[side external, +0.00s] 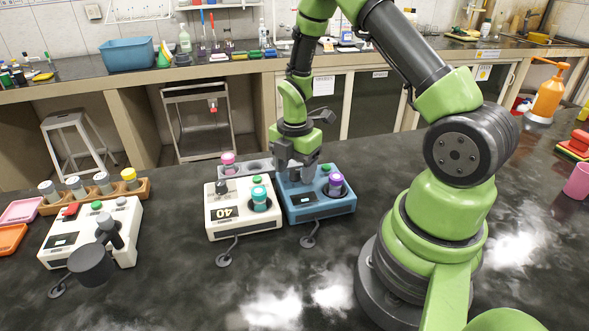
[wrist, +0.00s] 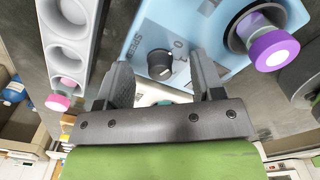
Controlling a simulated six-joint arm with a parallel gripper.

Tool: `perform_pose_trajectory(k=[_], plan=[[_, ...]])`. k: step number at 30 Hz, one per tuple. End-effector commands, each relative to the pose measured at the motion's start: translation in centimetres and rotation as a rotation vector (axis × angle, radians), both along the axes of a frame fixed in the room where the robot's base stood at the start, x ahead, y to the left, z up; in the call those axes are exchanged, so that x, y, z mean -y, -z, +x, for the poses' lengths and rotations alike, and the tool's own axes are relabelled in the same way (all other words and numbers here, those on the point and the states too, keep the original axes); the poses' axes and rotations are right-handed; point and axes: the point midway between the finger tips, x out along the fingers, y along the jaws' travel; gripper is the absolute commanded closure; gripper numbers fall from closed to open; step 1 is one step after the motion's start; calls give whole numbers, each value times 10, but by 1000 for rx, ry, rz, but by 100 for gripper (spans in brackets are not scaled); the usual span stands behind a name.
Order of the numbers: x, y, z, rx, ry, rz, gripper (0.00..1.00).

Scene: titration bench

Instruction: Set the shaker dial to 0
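A blue device (side external: 318,207) with a small dark display and a green button stands on the bench in the side view. My gripper (side external: 297,168) points down over this device. In the wrist view my gripper (wrist: 164,76) is open, its two fingers apart on either side of the dial, with a visible gap to each. The side view hides the dial behind the gripper.
A white device (side external: 228,213) marked 40, with a teal vial (side external: 259,196), stands directly left. A grey rack (wrist: 68,20) holds a pink-capped vial (wrist: 58,102).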

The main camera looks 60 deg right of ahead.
Motion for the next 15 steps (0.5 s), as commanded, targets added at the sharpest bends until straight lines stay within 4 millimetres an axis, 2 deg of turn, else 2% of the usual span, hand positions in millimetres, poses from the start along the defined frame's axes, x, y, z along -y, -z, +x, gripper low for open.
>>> perform_pose_trajectory(k=[1, 2, 3, 11, 15], plan=[[0, 0, 0, 0, 0, 0, 27], [0, 0, 0, 0, 1, 0, 20], [0, 0, 0, 0, 1, 0, 19], [0, -1, 0, 1, 1, 0, 19], [0, -10, 1, 3, 2, -1, 19]])
